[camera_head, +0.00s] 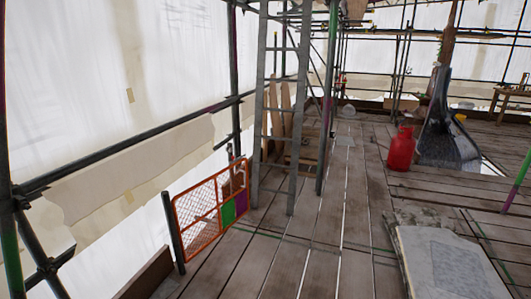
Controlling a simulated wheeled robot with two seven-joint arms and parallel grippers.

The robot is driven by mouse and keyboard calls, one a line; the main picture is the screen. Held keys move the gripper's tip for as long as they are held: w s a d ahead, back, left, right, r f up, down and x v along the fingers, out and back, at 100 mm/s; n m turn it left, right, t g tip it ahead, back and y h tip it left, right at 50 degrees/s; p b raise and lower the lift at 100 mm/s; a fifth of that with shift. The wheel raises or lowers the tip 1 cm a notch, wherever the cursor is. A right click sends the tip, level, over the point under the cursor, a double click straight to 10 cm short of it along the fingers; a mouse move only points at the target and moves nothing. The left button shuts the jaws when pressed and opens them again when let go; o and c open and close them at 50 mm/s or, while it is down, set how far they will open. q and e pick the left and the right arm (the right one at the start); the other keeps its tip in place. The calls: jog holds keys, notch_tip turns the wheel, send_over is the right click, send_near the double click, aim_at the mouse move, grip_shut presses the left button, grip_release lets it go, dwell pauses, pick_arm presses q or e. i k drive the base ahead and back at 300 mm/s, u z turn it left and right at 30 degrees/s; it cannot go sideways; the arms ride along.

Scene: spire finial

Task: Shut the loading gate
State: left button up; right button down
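The loading gate (200,218) is an orange framed mesh panel at the left edge of the plank deck in the head view. A green panel and a purple panel sit at its lower right. Its left side is beside a short dark post (173,232). Its right end is near an upright scaffold pole and the ladder foot. I cannot tell whether it is latched or how far it stands open. Neither of my grippers shows in this view.
A metal ladder (273,125) stands just right of the gate. A red gas cylinder (401,148) and a dark grey chute-like object (446,130) stand further right. A pale slab (447,262) lies at front right. Bare planks (315,245) run down the middle.

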aim_at(227, 211)
jog(key=i, duration=3.7)
jog(key=u, duration=1.85)
